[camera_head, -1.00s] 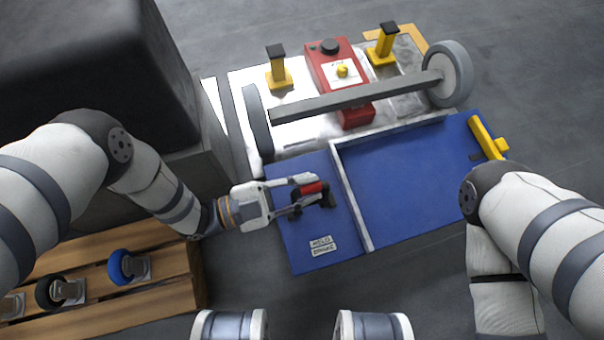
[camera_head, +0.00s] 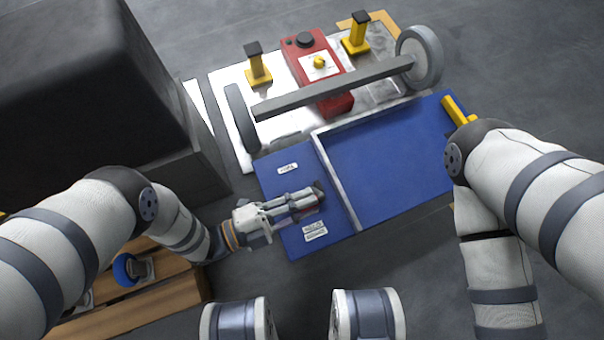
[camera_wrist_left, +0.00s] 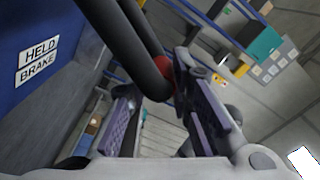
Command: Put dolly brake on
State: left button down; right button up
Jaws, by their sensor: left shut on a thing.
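The dolly has a blue deck (camera_head: 385,150) with a white divider strip. A white label reading HELD BRAKE (camera_head: 315,231) is on its near left part; it also shows in the left wrist view (camera_wrist_left: 38,60). A second small label (camera_head: 288,168), too small to read, lies farther up. My left gripper (camera_head: 306,198) is over the deck between the two labels, closer to the HELD BRAKE one. It is shut on a dark brake lever (camera_wrist_left: 135,45) with a red part, seen between its fingers in the wrist view. The head view mostly hides the lever. My right gripper is out of view.
Behind the deck are a grey axle bar (camera_head: 335,88) with two wheels, a red box (camera_head: 318,75) and two yellow posts. A yellow handle (camera_head: 455,108) is at the deck's right edge. A dark block (camera_head: 90,90) and a wooden pallet (camera_head: 165,295) with casters are left.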

pick_arm(q)
jog(key=shift+a+f, duration=0.2)
jog(key=shift+f, duration=0.05)
jog(key=c, duration=1.5)
grip_release()
jog(key=shift+o, duration=0.2)
jog(key=shift+r, duration=0.1)
jog(key=v, duration=1.2)
